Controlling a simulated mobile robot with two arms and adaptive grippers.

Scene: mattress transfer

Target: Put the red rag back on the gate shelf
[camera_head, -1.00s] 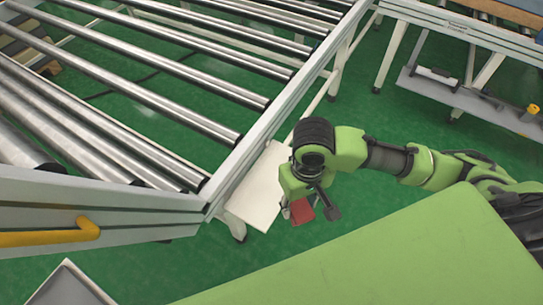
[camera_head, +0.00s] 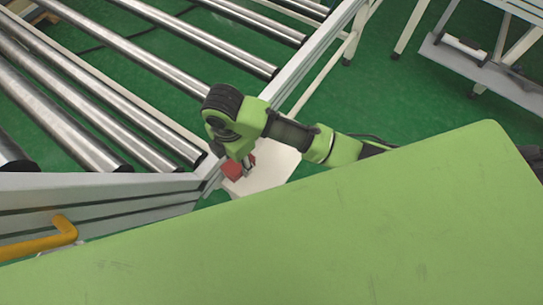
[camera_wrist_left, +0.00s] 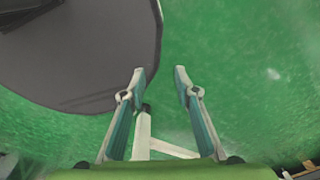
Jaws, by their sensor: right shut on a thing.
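The red rag (camera_head: 236,168) is held in my right gripper (camera_head: 246,168), which is shut on it. The white gate shelf (camera_head: 277,168) is a flat panel beside the corner of the roller frame. The rag and gripper appear over the left part of the shelf in the head view. I cannot tell whether the rag touches the shelf. My arm hides part of the shelf. My left gripper (camera_wrist_left: 160,84) shows in the left wrist view, with its fingers apart and nothing between them.
The roller conveyor (camera_head: 150,55) fills the upper left, with its metal frame close to my right gripper. A yellow handle (camera_head: 40,240) is on the frame at lower left. Another metal frame with a low ledge (camera_head: 490,70) stands at upper right. Green floor (camera_head: 400,100) is clear between.

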